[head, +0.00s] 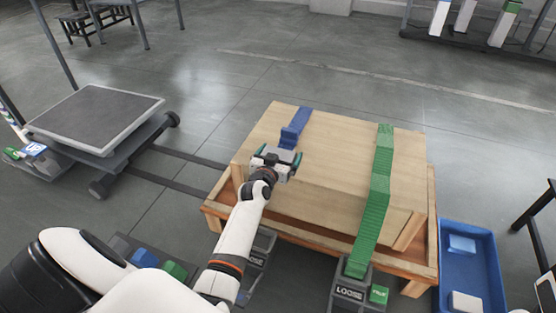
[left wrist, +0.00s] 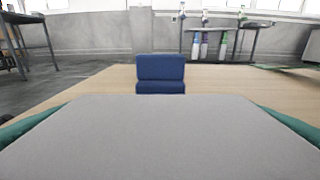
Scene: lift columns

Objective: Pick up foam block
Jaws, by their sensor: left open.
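My left gripper (head: 279,155) is over the far left part of a wooden crate top (head: 335,165), its teal fingers apart. In the left wrist view a wide pale grey slab (left wrist: 160,135) fills the space between the fingers; I cannot tell whether it is foam or my gripper's housing. A blue block-like piece (head: 290,136) stands on the crate just beyond the gripper, at the near end of a blue strap (head: 304,118). It also shows ahead in the left wrist view (left wrist: 160,73), apart from the fingers. My right gripper is not in view.
A green strap (head: 380,180) runs over the crate to a grey unit marked LOOSE (head: 349,292). A blue bin (head: 488,262) with a pale blue and a white block stands at right. A grey-topped cart (head: 95,118) is at left.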

